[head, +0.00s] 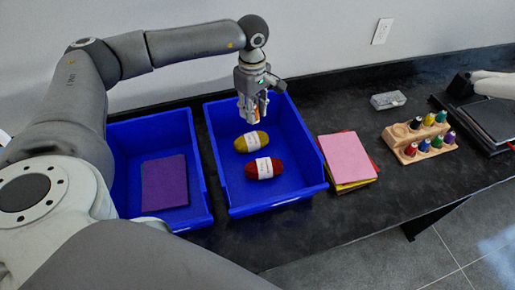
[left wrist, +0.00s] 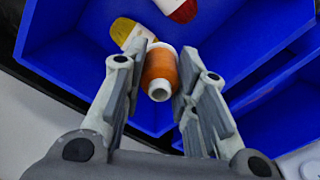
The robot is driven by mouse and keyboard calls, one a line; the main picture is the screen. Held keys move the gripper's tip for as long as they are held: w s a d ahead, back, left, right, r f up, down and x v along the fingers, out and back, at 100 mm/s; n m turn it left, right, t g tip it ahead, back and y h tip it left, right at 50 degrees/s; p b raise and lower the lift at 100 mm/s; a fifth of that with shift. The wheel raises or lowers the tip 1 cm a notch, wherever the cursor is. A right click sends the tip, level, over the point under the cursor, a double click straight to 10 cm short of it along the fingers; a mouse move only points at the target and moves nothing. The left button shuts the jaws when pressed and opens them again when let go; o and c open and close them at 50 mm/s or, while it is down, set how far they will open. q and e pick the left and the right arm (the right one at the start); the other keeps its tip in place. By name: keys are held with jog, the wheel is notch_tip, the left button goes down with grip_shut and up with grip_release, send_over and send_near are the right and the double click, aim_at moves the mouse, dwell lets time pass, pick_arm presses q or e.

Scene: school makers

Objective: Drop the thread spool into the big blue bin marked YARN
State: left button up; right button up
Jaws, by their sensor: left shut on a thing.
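An orange thread spool (left wrist: 160,70) with a white core is held between the fingers of my left gripper (left wrist: 158,75). In the head view my left gripper (head: 253,113) hangs over the back part of a big blue bin (head: 222,158), with the orange spool partly hidden between its fingers. In that bin lie a mustard yarn skein (head: 250,141) and a red yarn skein (head: 264,168), both with white bands. No YARN marking is readable in either view. My right gripper is not in view.
A second blue bin (head: 201,200) with purple felt sheets (head: 165,183) stands to the left. To the right are stacked felt sheets (head: 347,158), a wooden rack (head: 408,153) of several spools, and a small clear box (head: 388,100). Bare black counter lies between them.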

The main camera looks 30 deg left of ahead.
pick_arm(q)
jog(key=f+b, duration=0.2)
jog(key=f, duration=0.2)
jog(key=shift+w+f, duration=0.2)
jog(key=shift+f+b, duration=0.3)
jog(key=shift+f, duration=0.45)
jog(key=o, duration=0.9)
jog(key=shift+o, duration=0.3)
notch_tip(320, 180, up, 12)
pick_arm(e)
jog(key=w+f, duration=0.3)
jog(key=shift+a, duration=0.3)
